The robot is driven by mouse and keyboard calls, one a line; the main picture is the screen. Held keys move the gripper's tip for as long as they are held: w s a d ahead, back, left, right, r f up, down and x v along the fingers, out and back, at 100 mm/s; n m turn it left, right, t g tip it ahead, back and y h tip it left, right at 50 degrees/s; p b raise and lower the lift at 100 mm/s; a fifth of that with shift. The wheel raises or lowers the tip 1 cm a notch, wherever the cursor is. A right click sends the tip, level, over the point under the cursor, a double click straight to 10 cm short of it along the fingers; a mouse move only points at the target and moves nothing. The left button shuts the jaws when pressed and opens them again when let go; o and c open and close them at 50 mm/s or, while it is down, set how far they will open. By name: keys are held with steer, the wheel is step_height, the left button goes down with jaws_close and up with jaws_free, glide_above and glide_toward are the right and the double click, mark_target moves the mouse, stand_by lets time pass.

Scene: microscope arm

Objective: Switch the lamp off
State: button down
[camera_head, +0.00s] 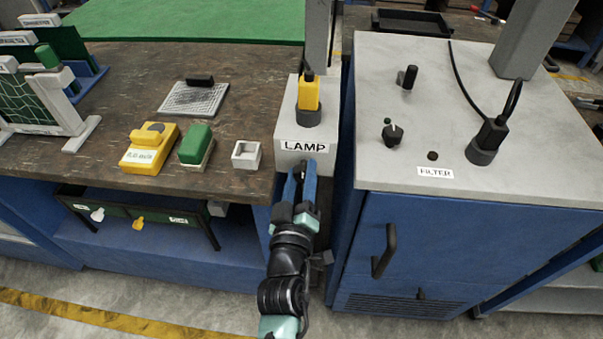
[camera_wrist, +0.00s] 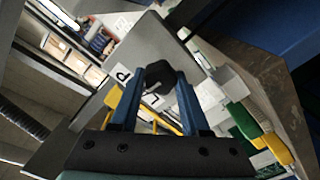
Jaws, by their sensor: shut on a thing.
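The pale lamp box (camera_head: 297,130) with the LAMP label stands between the wooden bench and the blue cabinet. A yellow plug (camera_head: 308,95) with a black cable stands upright in a dark socket on its top. My gripper (camera_head: 301,168) is at the front face of the box, just below the label. In the wrist view my gripper (camera_wrist: 158,90) has its two blue fingers on either side of a black knob (camera_wrist: 160,76) with a pale mark, and is shut on it. In the head view the knob is hidden behind my gripper.
The blue cabinet marked FILTER (camera_head: 435,172) stands close on the right, with a black plug, small knobs and a door handle (camera_head: 385,252). On the bench (camera_head: 120,85) at left are a yellow block (camera_head: 149,148), a green block (camera_head: 196,144) and a small white holder (camera_head: 246,155).

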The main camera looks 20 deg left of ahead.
steer(key=shift+f+n, duration=0.1)
steer(key=shift+n, duration=0.5)
steer(key=shift+c, duration=1.9)
jaws_free()
steer(key=v, duration=1.3)
